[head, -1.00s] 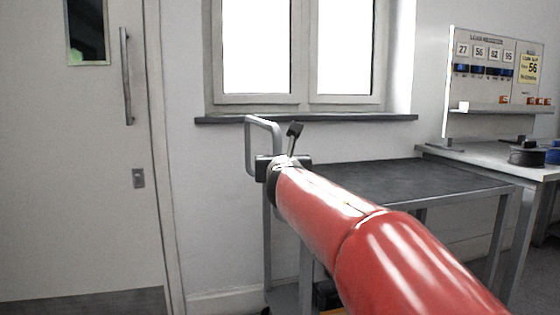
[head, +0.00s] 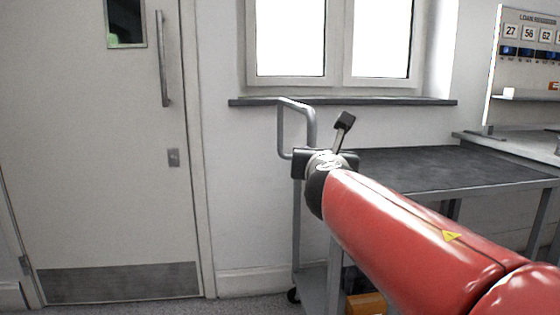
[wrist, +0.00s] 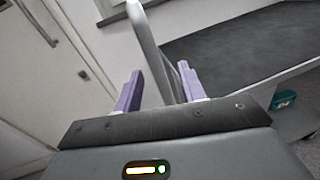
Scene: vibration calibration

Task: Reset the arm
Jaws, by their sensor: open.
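My gripper (wrist: 160,92) shows in the wrist view with its two purple fingers apart and nothing between them. Behind the gap, the grey tube handle of the trolley rises. In the head view my red arm reaches in from the lower right, and its dark wrist end lies in front of the trolley handle (head: 312,125). The fingers themselves are hidden there. I cannot tell whether the gripper touches the handle.
The trolley (head: 440,168) has a dark top that is bare where visible. An orange box (head: 366,303) sits low beneath it. A closed door (head: 100,180) stands left, a window sill (head: 350,101) behind, and a bench with a board (head: 525,65) right. Some floor shows before the door.

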